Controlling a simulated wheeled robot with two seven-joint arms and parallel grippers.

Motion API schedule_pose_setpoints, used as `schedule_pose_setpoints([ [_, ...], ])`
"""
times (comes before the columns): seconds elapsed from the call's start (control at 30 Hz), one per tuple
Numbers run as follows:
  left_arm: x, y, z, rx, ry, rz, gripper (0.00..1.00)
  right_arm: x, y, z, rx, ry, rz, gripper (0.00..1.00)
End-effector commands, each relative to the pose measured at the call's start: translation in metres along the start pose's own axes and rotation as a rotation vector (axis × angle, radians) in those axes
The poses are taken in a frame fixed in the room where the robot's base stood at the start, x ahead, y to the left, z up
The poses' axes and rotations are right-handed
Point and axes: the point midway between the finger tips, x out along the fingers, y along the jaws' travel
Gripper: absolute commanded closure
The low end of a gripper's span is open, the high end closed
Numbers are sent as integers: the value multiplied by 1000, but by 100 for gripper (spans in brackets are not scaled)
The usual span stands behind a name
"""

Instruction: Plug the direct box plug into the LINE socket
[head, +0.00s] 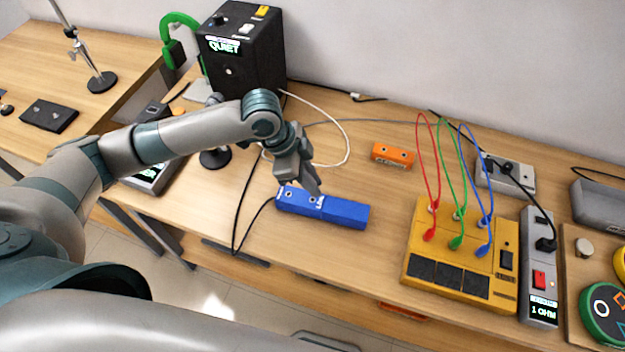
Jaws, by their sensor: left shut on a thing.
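A blue box (345,212) with round sockets on its top lies near the front edge of the table. My left gripper (316,188) points down at the top of this box, near its sockets. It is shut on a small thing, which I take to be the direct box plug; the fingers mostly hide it. I cannot tell whether the plug is above a socket or inside one. The label LINE is too small to read. My right gripper is not in view.
An orange two-socket box (393,155) lies behind to the right. A yellow box (462,255) with red, green and blue leads stands right, beside a grey power unit (540,265). A black QUIET box (243,50) stands behind my arm. A white cable (347,140) loops near the gripper.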

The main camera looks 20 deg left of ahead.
Motion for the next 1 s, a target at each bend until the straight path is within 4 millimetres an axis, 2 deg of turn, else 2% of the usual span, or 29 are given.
schedule_pose_setpoints([
  [0.3,-1,0,0,0,0,1,100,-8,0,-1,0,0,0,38],
  [1.0,-1,0,0,0,0,0,100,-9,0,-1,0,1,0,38],
])
